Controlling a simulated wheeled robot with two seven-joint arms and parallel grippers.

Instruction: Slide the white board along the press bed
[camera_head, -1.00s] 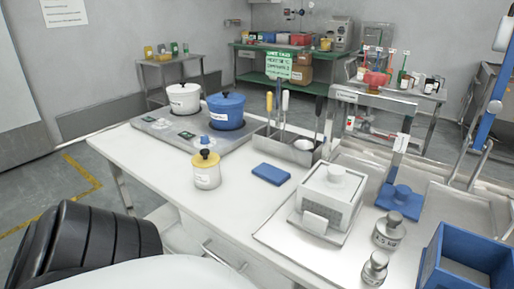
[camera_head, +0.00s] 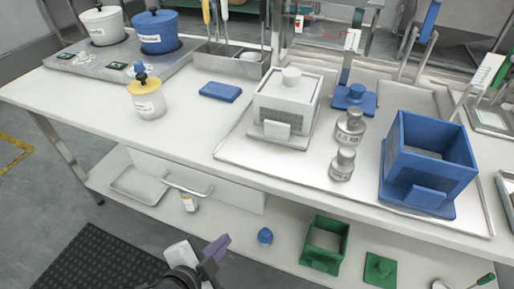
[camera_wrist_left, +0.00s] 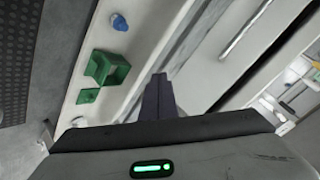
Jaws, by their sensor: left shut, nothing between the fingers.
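A white box mould (camera_head: 285,103) with a knobbed lid stands on the steel tray (camera_head: 235,148) on the bench. A pale flat board (camera_head: 257,131) shows as a thin edge under the box, with a small white block at its front. I cannot tell whether this tray is the press bed. My left gripper (camera_head: 216,248) is low, in front of the bench and well below its top, apart from the box. Its dark fingers also show in the left wrist view (camera_wrist_left: 158,95); they are shut and empty. My right gripper is not in view.
Two steel weights (camera_head: 345,145) and a blue box mould (camera_head: 428,160) stand right of the white box. A blue press plate (camera_head: 355,98) is behind. Green parts (camera_head: 325,245) lie on the lower shelf. A drawer handle (camera_head: 187,186) juts out.

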